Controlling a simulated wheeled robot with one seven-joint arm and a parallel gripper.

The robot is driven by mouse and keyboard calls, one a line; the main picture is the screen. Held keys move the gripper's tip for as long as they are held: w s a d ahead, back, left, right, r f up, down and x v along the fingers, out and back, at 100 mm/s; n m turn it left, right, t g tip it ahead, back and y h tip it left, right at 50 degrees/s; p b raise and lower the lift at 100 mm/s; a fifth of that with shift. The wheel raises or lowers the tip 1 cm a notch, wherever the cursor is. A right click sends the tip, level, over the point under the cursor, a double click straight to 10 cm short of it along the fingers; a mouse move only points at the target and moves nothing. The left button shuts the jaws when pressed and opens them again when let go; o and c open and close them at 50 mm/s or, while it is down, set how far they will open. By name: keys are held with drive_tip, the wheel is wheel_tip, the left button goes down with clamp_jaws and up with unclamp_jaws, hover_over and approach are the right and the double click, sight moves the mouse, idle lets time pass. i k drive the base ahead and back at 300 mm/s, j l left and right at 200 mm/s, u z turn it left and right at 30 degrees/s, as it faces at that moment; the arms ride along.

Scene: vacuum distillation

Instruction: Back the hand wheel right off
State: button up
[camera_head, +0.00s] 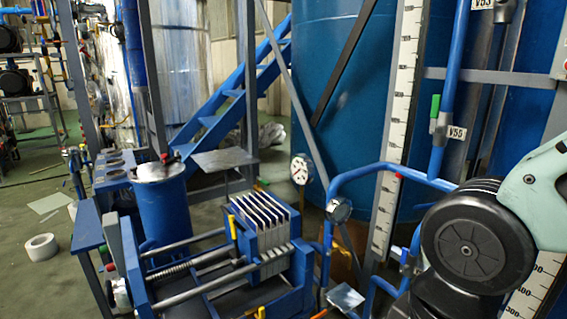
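A blue plate press stands at the lower centre, with a threaded screw (185,267) between two grey side rods. A small, pale, round part at the screw's left end (119,292) looks like the hand wheel; it is small and seen nearly edge-on, so its turning position cannot be told. The press's pale plates (265,212) stand upright in a blue block at the screw's right end. My arm's pale green link fills the right edge, apart from the press. My gripper is not in view.
A blue cylinder vessel (165,215) stands just behind the press. A round gauge (301,169), blue pipes (385,172) and a tall white scale (401,95) stand between the press and my arm. A tape roll (41,247) lies on open green floor at left.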

sight(110, 296)
drive_tip(key=i+j+u, duration=0.1)
drive_tip(key=j+u, duration=0.3)
drive_tip(key=i+j+u, duration=0.2)
drive_tip(key=j+u, duration=0.15)
drive_tip(key=i+j+u, duration=0.2)
drive_tip(key=j+u, duration=0.2)
drive_tip(key=i, duration=0.2)
